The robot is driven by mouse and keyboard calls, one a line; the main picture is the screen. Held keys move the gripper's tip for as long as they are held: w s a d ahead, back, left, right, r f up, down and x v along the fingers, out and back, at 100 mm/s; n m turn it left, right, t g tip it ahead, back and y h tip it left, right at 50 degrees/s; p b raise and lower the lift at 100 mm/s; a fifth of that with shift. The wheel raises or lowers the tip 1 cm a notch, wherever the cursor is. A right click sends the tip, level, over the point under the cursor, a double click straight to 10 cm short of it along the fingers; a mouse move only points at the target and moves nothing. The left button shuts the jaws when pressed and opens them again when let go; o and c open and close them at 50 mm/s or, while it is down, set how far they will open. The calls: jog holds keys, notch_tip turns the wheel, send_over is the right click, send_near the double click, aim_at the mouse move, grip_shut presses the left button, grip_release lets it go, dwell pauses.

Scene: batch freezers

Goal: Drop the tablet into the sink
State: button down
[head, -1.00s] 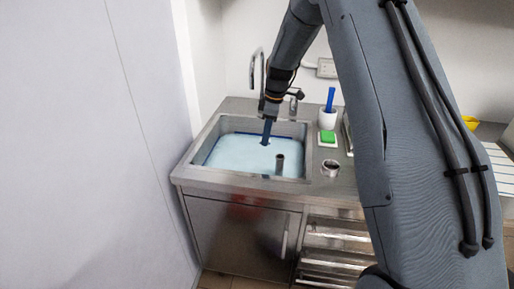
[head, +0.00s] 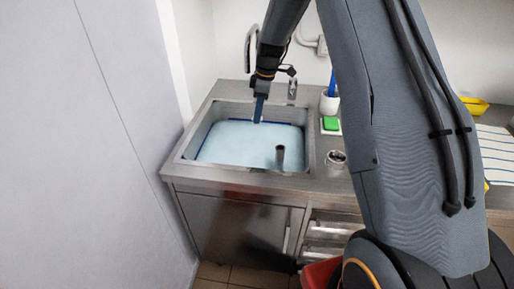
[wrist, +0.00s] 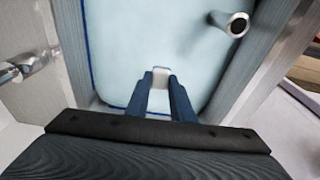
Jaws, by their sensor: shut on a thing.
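The sink (head: 192,135) is a steel basin set in a metal counter, with pale blue water in it. My gripper (head: 258,120) points down over the back part of the basin. In the wrist view its two blue fingers (wrist: 160,80) are closed on a small white block, which I take for the tablet (wrist: 160,72). Pale blue water lies behind it. The tablet is too small to make out in the head view. I cannot tell exactly how high the fingertips are above the water.
A dark standpipe (head: 280,156) rises from the water at the front right, and its open top shows in the wrist view (wrist: 238,25). A tap (head: 250,48) stands behind the basin. A green sponge (head: 331,124) and a metal cup (head: 336,159) stand on the counter right of the sink.

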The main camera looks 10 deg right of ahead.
jog(key=shift+f+b, duration=0.65)
jog(key=shift+f, duration=1.5)
jog(key=shift+a, duration=0.1)
jog(key=c, duration=1.5)
grip_release()
jog(key=shift+o, duration=0.2)
jog(key=shift+s+d+r+b, duration=0.15)
jog(key=shift+r+b, duration=0.3)
jog(key=shift+r, duration=0.85)
jog(key=shift+d+r+b, duration=0.2)
jog(key=shift+r+b, duration=0.25)
jog(key=shift+r, duration=0.85)
jog(key=shift+s+d+r+b, duration=0.15)
jog(key=shift+r+b, duration=0.3)
jog(key=shift+r, duration=0.85)
